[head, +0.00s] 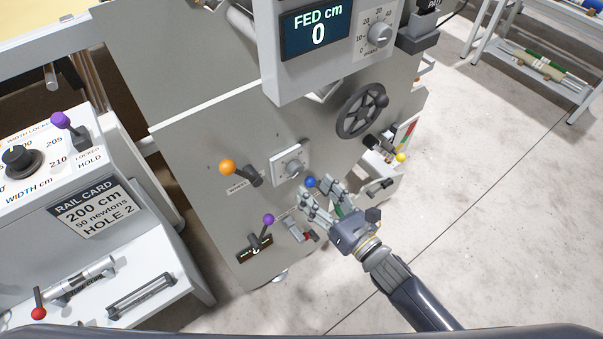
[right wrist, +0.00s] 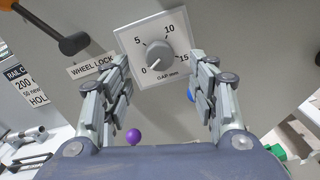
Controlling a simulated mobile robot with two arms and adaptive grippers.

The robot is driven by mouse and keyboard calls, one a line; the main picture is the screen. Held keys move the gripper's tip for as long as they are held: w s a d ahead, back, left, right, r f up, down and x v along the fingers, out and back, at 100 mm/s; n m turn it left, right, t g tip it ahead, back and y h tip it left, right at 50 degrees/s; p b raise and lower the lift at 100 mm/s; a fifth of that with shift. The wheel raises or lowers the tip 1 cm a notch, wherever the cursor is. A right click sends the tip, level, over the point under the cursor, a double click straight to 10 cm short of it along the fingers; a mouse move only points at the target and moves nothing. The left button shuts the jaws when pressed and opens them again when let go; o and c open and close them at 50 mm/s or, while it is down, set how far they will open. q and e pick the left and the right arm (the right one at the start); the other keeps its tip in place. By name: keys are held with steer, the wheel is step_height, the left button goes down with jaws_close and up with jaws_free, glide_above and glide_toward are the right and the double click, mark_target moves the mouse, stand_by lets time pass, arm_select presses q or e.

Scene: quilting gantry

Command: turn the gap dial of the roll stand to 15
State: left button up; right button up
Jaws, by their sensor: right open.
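The gap dial (head: 292,167) is a grey knob on a white square plate on the roll stand's grey panel (head: 205,140). In the right wrist view the dial (right wrist: 158,53) has marks 0, 5, 10 and 15 and the words GAP mm. Its pointer line seems to aim at the lower left, near 0. My right gripper (head: 317,190) is open and empty, just below and right of the dial in the head view. In the right wrist view its fingers (right wrist: 160,70) stand apart either side of the dial's lower part, seemingly not touching the knob. My left gripper is not in view.
Near the dial are an orange-knobbed wheel lock lever (head: 228,168), a purple-knobbed lever (head: 268,220), a blue knob (head: 310,182) and a black handwheel (head: 362,110). The FED display box (head: 318,70) overhangs above.

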mark_target(298, 172)
steer(key=x, duration=0.6)
steer(key=shift+w+a, duration=0.2)
steer(key=c, duration=1.1)
